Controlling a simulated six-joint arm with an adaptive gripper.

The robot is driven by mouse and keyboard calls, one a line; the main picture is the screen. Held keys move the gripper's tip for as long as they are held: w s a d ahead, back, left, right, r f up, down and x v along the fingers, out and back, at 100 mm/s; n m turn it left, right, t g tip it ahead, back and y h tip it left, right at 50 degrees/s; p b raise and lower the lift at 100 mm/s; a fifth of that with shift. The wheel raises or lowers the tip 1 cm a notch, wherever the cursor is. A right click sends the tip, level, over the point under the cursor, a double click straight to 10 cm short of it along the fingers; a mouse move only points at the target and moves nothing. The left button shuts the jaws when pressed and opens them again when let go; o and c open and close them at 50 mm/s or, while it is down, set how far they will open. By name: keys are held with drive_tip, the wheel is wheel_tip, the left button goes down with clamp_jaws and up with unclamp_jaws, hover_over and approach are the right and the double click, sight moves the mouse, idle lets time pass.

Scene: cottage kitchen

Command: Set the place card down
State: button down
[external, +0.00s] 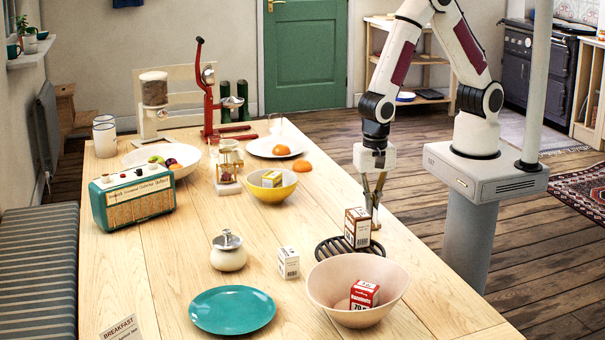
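A white card printed "BREAKFAST" (121,329) stands tilted on the table at the near left, cut off by the bottom edge of the picture. It is far from my gripper (373,200), which points down above the right side of the table. My gripper's fingers are close behind a brown-and-white box (357,228), which hides part of what is below the fingertips. I cannot tell whether the fingers are shut or hold anything.
The brown box stands at a black trivet (326,250). A pink bowl (320,284) holds a red box (364,294). A small white box (288,262), lidded jar (228,253), teal plate (232,310) and teal radio (132,197) are on the table. Bare wood lies left of centre.

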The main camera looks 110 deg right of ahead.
drive_tip(key=shift+f, duration=0.2)
idle(0.3)
drive_tip(key=c, duration=2.3)
unclamp_jaws()
drive_tip(key=shift+r, duration=0.1)
drive_tip(key=shift+w+a+r, duration=0.1)
drive_tip(key=shift+w+r, duration=0.05)
drive_tip(key=shift+r, duration=1.8)
drive_tip(key=shift+w+r, duration=0.1)
drive_tip(key=shift+r, duration=1.8)
drive_tip(key=shift+r, duration=0.1)
